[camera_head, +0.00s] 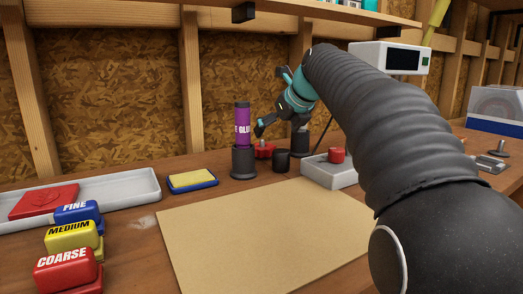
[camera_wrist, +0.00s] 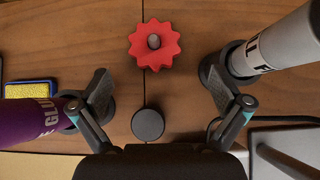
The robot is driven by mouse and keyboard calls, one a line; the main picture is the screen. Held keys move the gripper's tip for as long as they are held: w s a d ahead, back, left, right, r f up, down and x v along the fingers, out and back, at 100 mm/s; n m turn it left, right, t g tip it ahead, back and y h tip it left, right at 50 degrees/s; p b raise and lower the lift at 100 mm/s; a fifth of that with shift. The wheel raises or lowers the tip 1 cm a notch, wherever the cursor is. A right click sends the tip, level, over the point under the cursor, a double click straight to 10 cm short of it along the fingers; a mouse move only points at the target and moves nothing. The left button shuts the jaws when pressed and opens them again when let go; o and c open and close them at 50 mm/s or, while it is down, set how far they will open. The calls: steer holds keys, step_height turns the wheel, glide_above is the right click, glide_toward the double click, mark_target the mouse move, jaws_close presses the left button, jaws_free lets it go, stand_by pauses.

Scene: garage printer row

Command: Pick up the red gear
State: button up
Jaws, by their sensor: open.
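The red gear (camera_wrist: 153,46) lies on the wooden bench, toothed, with a grey round piece at its centre. In the head view the red gear (camera_head: 265,151) is partly hidden, between the purple glue stick and my arm's end. My gripper (camera_wrist: 156,76) is open and empty above the bench, its two fingers spread wide. In the wrist view the gear is beyond the fingertips, roughly midway between them sideways. In the head view my gripper (camera_head: 280,124) is above and close to the gear; the gap is hard to judge.
A purple glue stick (camera_head: 242,119) stands in a black holder near the left finger; a pale labelled tube (camera_wrist: 275,48) stands near the right. A black round piece (camera_wrist: 148,124) is below the gear in the wrist view. A grey box (camera_head: 327,173) is right; a tan mat (camera_head: 260,236) lies in front.

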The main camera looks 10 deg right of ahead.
mark_target(264, 145)
steer(key=shift+a+x, duration=0.15)
steer(key=shift+x, duration=1.8)
steer(key=shift+a+x, duration=0.2)
steer(key=shift+x, duration=1.75)
steer(key=shift+s, duration=0.2)
steer(key=shift+c, duration=0.2)
steer(key=c, duration=1.2)
